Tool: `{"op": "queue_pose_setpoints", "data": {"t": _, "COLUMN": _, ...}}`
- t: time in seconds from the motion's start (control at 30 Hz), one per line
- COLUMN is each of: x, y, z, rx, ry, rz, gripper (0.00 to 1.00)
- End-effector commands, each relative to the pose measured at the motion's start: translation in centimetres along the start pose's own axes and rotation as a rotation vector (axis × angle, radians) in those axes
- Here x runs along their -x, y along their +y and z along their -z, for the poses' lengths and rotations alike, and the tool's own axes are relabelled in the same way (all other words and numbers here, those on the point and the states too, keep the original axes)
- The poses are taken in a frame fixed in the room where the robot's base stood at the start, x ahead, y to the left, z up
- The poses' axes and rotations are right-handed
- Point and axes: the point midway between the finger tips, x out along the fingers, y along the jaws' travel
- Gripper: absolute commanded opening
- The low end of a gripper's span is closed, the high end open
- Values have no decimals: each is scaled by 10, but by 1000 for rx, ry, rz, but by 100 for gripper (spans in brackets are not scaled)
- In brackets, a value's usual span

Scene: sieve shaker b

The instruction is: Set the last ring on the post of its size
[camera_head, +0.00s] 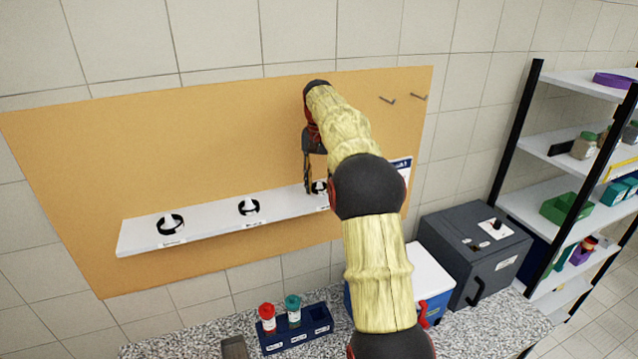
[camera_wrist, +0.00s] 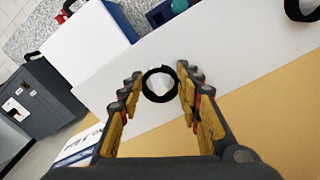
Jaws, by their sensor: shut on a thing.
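A black ring (camera_wrist: 146,84) is between the fingertips of my gripper (camera_wrist: 159,75), which is shut on it. In the head view this ring (camera_head: 315,188) and my gripper (camera_head: 313,180) are at the right part of the white shelf (camera_head: 210,231), partly hidden by my arm. In the wrist view the ring is seen end-on against the white shelf surface. I cannot tell whether it touches the shelf or goes around a post. Two other black rings stand on the shelf, one at the left (camera_head: 160,226) and one in the middle (camera_head: 241,208). Their posts are not clear.
The shelf is on a tan board (camera_head: 230,120) with hooks (camera_head: 387,100). Below, a blue rack (camera_head: 285,344) holds a red-capped bottle (camera_head: 268,318) and a teal-capped bottle (camera_head: 293,310). A grey case (camera_head: 490,270) and a storage rack (camera_head: 510,150) stand at the right.

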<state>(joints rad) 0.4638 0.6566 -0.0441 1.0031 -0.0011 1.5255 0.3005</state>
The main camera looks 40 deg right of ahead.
Motion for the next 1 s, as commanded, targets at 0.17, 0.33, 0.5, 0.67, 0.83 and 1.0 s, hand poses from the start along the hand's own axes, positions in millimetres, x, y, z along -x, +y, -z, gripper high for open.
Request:
{"op": "queue_pose_setpoints", "data": {"t": 0.17, "x": -5, "y": 0, "z": 0, "rx": 0, "ry": 0, "rz": 0, "gripper": 19}}
{"op": "queue_pose_setpoints", "data": {"t": 0.33, "x": -8, "y": 0, "z": 0, "rx": 0, "ry": 0, "rz": 0, "gripper": 19}}
{"op": "queue_pose_setpoints", "data": {"t": 0.5, "x": -12, "y": 0, "z": 0, "rx": 0, "ry": 1, "rz": 0, "gripper": 19}}
{"op": "queue_pose_setpoints", "data": {"t": 0.67, "x": -13, "y": 0, "z": 0, "rx": 0, "ry": 1, "rz": 0, "gripper": 39}}
{"op": "queue_pose_setpoints", "data": {"t": 0.83, "x": -13, "y": 0, "z": 0, "rx": 0, "ry": 1, "rz": 0, "gripper": 48}}
{"op": "queue_pose_setpoints", "data": {"t": 1.0, "x": -13, "y": 0, "z": 0, "rx": 0, "ry": 0, "rz": 0, "gripper": 56}}
